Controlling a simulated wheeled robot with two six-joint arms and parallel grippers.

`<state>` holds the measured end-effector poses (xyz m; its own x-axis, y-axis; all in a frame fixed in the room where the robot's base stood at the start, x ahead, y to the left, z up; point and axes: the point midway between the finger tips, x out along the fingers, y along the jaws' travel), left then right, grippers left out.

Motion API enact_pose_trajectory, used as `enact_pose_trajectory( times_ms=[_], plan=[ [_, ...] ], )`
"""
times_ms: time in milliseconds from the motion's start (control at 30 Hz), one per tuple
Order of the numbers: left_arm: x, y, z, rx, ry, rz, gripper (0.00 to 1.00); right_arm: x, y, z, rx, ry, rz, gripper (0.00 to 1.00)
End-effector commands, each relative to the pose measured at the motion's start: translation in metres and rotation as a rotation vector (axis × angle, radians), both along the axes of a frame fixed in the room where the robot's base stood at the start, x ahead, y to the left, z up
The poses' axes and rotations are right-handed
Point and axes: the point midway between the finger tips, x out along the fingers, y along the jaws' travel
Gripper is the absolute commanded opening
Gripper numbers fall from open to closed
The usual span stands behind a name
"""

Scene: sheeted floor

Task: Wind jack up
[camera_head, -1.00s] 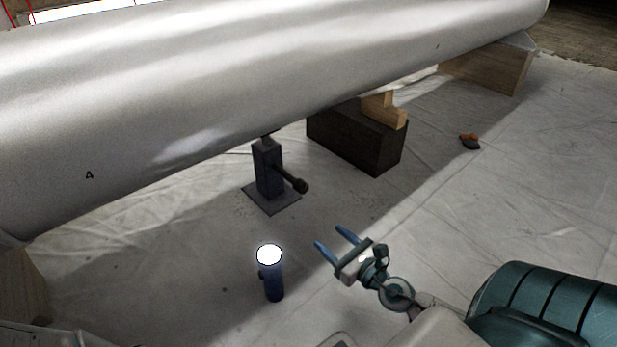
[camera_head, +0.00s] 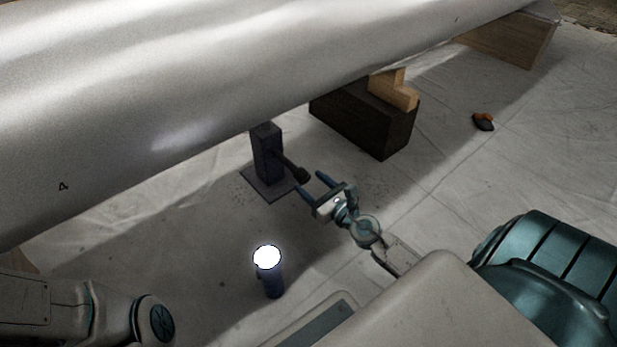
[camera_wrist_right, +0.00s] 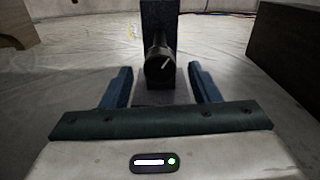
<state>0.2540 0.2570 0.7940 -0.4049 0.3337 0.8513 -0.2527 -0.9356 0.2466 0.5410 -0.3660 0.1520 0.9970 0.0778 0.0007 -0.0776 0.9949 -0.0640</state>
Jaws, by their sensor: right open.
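The jack (camera_head: 268,155) is a dark post on a square base plate (camera_head: 275,190), standing upright under the large grey cylinder (camera_head: 180,90). Its crank handle ends in a dark round knob (camera_head: 302,175) pointing toward me. My right gripper (camera_head: 311,184) is open, its blue fingers close to the knob. In the right wrist view the knob (camera_wrist_right: 160,68) shows between and just beyond the fingertips (camera_wrist_right: 160,80), with a white line on its face. I cannot tell whether the fingers reach around it. My left arm shows at the bottom left, but its gripper is out of view.
A dark block (camera_head: 365,122) with wooden pieces (camera_head: 395,92) stands behind right. A small dark and orange object (camera_head: 484,121) lies farther right on clear sheeting.

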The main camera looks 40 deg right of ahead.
Motion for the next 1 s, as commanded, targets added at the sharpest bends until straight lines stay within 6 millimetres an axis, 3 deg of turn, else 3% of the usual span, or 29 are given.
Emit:
enact_pose_trajectory(
  times_ms=[200, 500, 533, 767, 1000],
  plan=[
    [0.000, 0.000, 0.004, 0.000, -0.001, 0.000, 0.75, 0.018, 0.001, 0.000, -0.001, 0.000, 0.000, 0.55],
    [0.000, 0.000, 0.004, 0.000, -0.001, 0.000, 0.75, 0.020, 0.002, -0.001, -0.001, 0.001, 0.000, 0.55],
    [0.000, 0.000, 0.004, -0.001, -0.001, 0.000, 0.75, 0.020, 0.002, -0.001, -0.001, 0.001, 0.000, 0.54],
    [0.000, 0.000, 0.004, -0.001, -0.001, 0.000, 0.75, 0.019, 0.002, -0.001, -0.001, 0.001, 0.001, 0.11],
    [0.000, 0.000, 0.004, -0.001, 0.000, 0.000, 0.75, 0.019, 0.002, -0.001, 0.017, 0.002, 0.001, 0.11]
  ],
)
